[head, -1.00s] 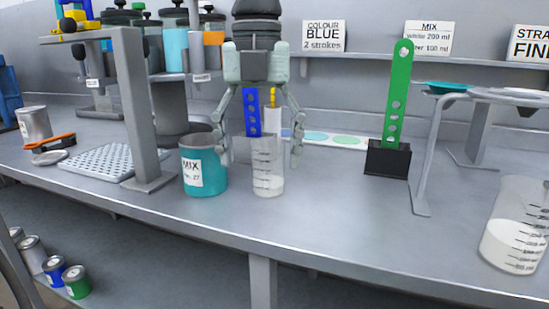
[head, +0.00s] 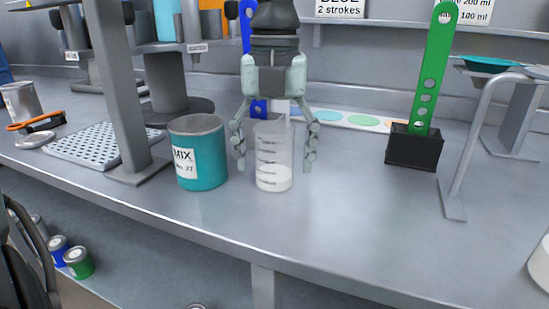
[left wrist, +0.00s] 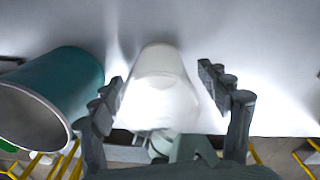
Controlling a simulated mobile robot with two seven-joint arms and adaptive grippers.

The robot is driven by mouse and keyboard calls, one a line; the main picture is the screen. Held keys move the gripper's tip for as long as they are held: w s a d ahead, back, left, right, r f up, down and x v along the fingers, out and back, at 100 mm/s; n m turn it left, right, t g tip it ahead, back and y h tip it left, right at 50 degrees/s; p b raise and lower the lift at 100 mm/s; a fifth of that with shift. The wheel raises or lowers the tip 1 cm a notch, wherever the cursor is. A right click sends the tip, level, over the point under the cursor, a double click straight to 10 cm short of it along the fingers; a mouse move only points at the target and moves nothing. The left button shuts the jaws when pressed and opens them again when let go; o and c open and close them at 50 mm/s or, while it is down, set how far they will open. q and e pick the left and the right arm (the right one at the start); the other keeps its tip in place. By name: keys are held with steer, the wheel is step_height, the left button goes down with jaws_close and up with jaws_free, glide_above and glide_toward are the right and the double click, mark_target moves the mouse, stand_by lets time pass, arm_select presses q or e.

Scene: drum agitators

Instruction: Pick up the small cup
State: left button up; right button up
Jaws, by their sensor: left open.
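The small cup (head: 274,157) is a clear beaker with dark marks and white liquid at its bottom. It stands upright on the grey bench. My left gripper (head: 275,165) comes down from above with its fingers open, one on each side of the cup. Gaps show between the fingers and the cup in the head view. In the left wrist view the cup (left wrist: 161,90) lies between the two open fingers (left wrist: 172,95), nearer the left one; whether that finger touches it I cannot tell. My right gripper is not in view.
A teal MIX can (head: 198,155) stands close to the left of the cup, near the left finger. A green perforated stick (head: 430,80) stands in a black block (head: 414,147) at right. A grey stand post (head: 118,90) is at left. The bench front is clear.

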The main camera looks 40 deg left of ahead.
arm_select(q)
steer(key=shift+f, duration=0.9)
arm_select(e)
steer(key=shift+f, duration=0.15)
arm_select(q)
steer(key=shift+c, duration=0.2)
steer(key=c, duration=1.2)
steer(key=shift+r, duration=0.2)
steer(key=shift+r, duration=1.15)
step_height(320, 180, up, 15)
steer(key=shift+r+p, duration=0.15)
steer(key=shift+p, duration=0.25)
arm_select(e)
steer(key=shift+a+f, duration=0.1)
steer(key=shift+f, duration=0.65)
